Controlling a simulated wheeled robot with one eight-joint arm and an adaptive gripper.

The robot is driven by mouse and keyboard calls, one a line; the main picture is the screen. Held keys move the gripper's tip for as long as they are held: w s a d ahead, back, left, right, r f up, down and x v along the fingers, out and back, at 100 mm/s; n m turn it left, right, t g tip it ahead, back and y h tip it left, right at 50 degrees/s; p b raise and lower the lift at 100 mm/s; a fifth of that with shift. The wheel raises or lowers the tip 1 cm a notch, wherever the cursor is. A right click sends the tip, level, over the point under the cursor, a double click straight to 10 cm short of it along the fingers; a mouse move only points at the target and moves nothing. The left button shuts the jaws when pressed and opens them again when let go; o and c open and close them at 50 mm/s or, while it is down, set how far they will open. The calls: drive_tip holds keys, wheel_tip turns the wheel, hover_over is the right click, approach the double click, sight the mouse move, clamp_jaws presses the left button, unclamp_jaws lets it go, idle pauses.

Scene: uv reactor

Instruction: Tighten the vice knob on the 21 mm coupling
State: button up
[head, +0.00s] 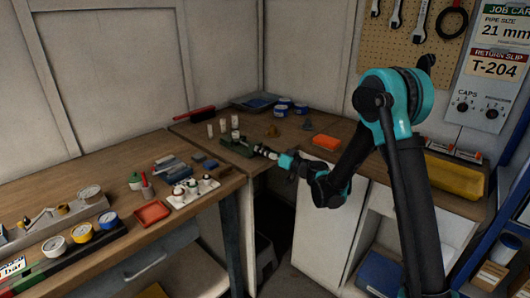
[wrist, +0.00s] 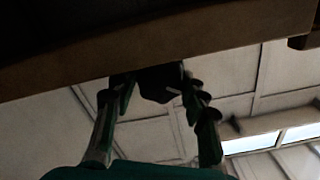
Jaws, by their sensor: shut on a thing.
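The dark green vice (head: 236,146) sits at the corner of the bench, near its front edge. My gripper (head: 266,153) reaches in from the right at the vice's near end. In the wrist view, my gripper (wrist: 158,90) has its two fingers on either side of a dark rounded knob (wrist: 160,83), shut on it. The knob is under the bench edge line in that view and in deep shadow. I cannot make out the coupling in the vice clearly. A job card (head: 506,22) on the right wall reads 21 mm.
Small pale cylinders (head: 222,126) stand behind the vice. An orange block (head: 326,142) lies to its right. A white tray with bottles (head: 187,204) and a red tray (head: 152,213) are on the left bench. A yellow bin (head: 456,179) is at the right.

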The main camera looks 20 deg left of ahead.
drive_tip(key=shift+m, duration=0.3)
drive_tip(key=o, duration=1.2)
drive_tip(key=shift+c, duration=0.2)
